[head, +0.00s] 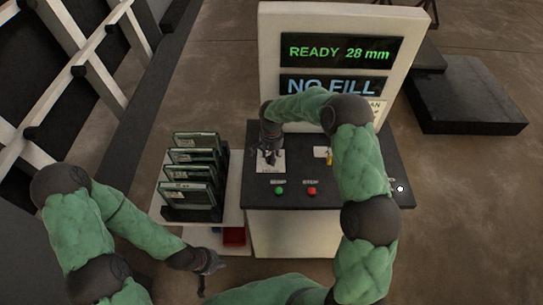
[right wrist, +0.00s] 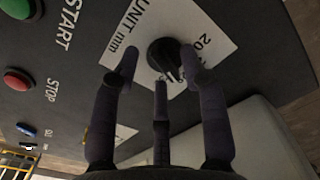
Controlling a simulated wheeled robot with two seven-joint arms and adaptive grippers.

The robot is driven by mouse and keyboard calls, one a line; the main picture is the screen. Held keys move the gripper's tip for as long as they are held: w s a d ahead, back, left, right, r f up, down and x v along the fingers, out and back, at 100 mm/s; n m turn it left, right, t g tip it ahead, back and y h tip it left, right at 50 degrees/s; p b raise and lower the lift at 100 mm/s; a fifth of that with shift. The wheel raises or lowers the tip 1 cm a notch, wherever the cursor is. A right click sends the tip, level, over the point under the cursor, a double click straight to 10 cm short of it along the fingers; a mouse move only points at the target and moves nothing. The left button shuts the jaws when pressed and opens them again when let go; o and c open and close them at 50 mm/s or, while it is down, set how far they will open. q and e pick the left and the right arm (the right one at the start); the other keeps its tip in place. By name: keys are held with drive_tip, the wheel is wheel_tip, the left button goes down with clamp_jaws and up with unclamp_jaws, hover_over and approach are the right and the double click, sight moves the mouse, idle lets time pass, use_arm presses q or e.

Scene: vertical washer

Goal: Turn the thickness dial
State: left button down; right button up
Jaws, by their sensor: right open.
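The thickness dial (right wrist: 163,55) is a black knob on a white label reading "UNIT mm" in the right wrist view. In the head view its label (head: 266,166) lies on the left of the dark panel, and my right gripper covers the knob. My right gripper (right wrist: 160,68) is open, its fingers spread around the near side of the knob; contact cannot be told. It also shows in the head view (head: 269,154), pointing down. My left gripper (head: 212,272) is low at the left, away from the panel, with its fingers apart and empty.
The display (head: 340,51) reads "READY 28 mm", with a "NO FILL" screen below. Green start (head: 279,190) and red stop (head: 312,191) buttons sit at the panel's front. A rack (head: 185,213) of several framed plates stands left. My right forearm crosses above the panel.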

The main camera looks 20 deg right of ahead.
drive_tip(key=shift+f, duration=0.35)
clamp_jaws()
